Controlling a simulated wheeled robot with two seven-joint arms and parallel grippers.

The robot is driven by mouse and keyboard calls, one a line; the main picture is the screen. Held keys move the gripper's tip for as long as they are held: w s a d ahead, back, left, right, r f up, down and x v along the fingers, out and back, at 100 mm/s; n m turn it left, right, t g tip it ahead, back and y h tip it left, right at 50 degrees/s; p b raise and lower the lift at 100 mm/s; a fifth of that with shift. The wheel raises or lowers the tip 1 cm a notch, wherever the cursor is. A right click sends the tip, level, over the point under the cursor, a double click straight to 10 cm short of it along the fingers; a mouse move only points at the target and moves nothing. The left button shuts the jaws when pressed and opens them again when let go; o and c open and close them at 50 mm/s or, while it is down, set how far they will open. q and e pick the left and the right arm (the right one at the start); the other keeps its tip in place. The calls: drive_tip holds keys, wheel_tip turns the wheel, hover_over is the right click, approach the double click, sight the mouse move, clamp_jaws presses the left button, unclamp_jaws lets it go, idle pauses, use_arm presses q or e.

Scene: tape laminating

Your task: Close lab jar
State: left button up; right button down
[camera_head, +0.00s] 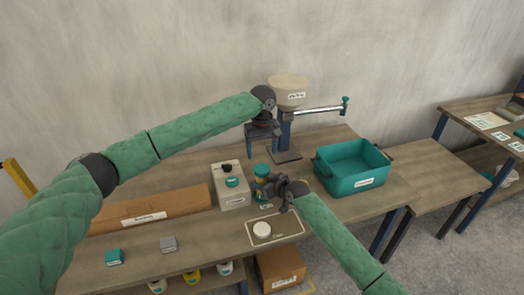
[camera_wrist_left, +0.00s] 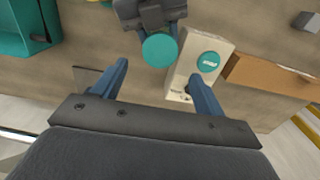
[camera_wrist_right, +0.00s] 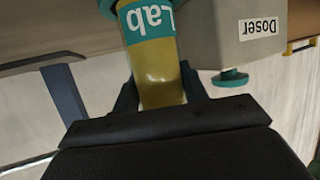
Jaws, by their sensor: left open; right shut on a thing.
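The lab jar (camera_head: 261,178) stands out from the bench beside the beige box, with a yellow body and a teal label. In the right wrist view the jar (camera_wrist_right: 160,82) is between the fingers of my right gripper (camera_wrist_right: 158,92), which is shut on it. My right gripper also shows in the head view (camera_head: 275,188). In the left wrist view a round teal top (camera_wrist_left: 159,50) covers the jar; whether it is fully seated I cannot tell. My left gripper (camera_head: 263,153) is open and empty above the jar, fingers pointing down. Its fingers (camera_wrist_left: 160,78) lie either side of the jar top in its own view.
The beige doser box (camera_head: 232,199) with a teal disc stands left of the jar. A teal bin (camera_head: 352,180) is at right, and a dosing stand (camera_head: 285,154) behind. A white round piece (camera_head: 262,230) lies on a framed mat (camera_head: 287,230). A cardboard box (camera_head: 150,207) lies left.

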sight(262, 168)
use_arm(q)
drive_tip(key=shift+f, duration=4)
drive_tip(key=c, duration=1)
drive_tip(key=shift+m, duration=1.7)
